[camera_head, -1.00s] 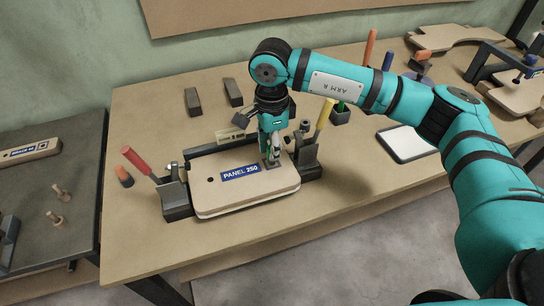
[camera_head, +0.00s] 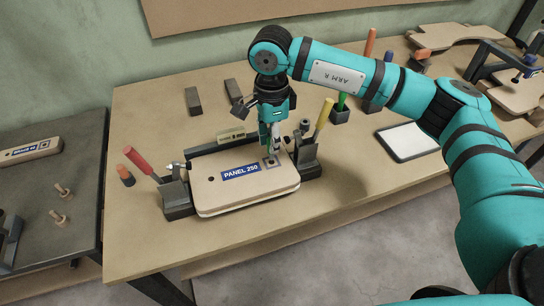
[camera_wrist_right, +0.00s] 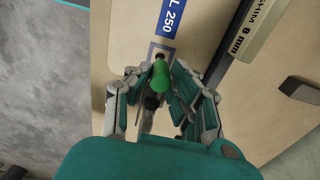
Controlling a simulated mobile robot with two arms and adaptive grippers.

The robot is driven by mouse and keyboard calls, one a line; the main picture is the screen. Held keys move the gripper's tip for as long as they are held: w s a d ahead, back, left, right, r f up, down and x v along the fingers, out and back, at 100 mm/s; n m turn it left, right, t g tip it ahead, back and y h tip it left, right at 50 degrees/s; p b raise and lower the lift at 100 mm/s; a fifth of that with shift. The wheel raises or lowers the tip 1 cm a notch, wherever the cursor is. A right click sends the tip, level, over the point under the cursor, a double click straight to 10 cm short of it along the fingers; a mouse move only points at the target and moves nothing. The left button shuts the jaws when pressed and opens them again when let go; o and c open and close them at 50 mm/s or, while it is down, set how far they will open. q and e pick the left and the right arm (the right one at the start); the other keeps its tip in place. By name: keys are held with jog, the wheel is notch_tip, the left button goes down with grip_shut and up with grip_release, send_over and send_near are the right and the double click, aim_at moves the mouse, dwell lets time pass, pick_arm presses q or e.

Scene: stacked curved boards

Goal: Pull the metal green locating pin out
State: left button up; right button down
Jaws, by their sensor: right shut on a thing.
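The wooden board marked PANEL 250 (camera_head: 207,188) lies flat in a dark fixture on the table. A square mark with a dark hole sits near its right end. My right gripper (camera_head: 270,150) points down over that mark. In the right wrist view, my right gripper (camera_wrist_right: 158,98) is shut on the green locating pin (camera_wrist_right: 160,77). The pin's rounded green head is between the fingers, beside the hole in the picture. Its lower end is hard to make out, so I cannot tell whether it is fully clear of the hole. My left gripper is not in view.
A red-handled clamp (camera_head: 139,163) stands left of the board and a yellow-handled one (camera_head: 324,114) right of it. A SHIM 8 mm block (camera_wrist_right: 259,27) lies behind the board. A white tray (camera_head: 408,142) is to the right. The table's front is clear.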

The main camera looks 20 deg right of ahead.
jog(key=shift+r+p, duration=0.8)
jog(key=shift+r, duration=1.25)
